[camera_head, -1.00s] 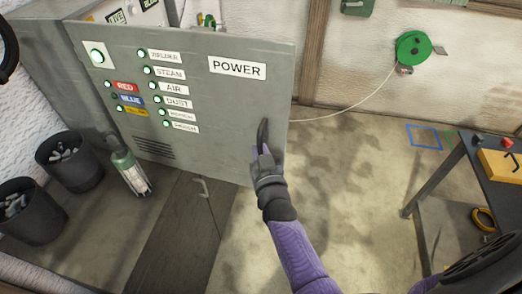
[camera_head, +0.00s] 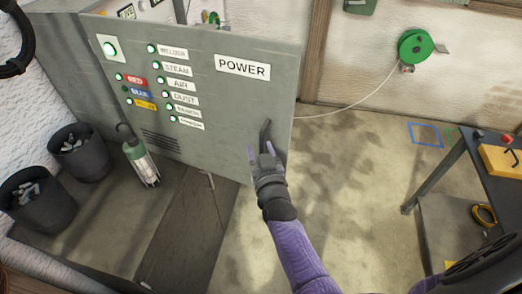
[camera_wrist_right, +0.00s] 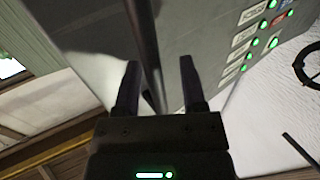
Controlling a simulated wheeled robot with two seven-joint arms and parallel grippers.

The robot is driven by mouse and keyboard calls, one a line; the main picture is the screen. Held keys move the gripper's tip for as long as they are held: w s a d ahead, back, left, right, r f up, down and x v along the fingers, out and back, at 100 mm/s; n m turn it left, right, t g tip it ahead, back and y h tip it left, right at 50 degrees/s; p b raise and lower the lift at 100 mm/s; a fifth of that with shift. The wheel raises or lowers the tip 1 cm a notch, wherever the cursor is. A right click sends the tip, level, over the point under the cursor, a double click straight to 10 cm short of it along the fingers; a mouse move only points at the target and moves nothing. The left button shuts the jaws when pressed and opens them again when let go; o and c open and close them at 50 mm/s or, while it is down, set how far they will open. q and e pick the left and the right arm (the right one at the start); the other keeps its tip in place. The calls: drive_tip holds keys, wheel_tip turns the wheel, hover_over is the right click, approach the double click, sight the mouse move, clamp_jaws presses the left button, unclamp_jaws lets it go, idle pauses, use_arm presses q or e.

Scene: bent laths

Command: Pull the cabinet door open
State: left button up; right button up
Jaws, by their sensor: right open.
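The grey cabinet door (camera_head: 215,105) carries a POWER label and rows of lit green buttons, and stands swung out from the cabinet body at the back left. Its dark bar handle (camera_head: 265,132) is near the door's right edge. My right gripper (camera_head: 264,152) is at the handle's lower part. In the right wrist view the gripper (camera_wrist_right: 158,85) is open, with the dark handle bar (camera_wrist_right: 147,50) between its two fingers and space beside it. The door face (camera_wrist_right: 195,45) fills much of that view. My left gripper is not in view.
A dark workbench (camera_head: 492,165) with a yellow object is at right. A green hose reel (camera_head: 415,47) hangs on the back wall. The floor between door and bench is clear.

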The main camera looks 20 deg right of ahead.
drive_tip(key=shift+s+d, duration=0.1)
drive_tip(key=s+a+p, duration=0.2)
drive_tip(key=s+p, duration=0.2)
drive_tip(key=s, duration=0.5)
drive_tip(key=shift+s+p, duration=0.35)
drive_tip(key=shift+p, duration=0.05)
drive_tip(key=shift+d, duration=0.1)
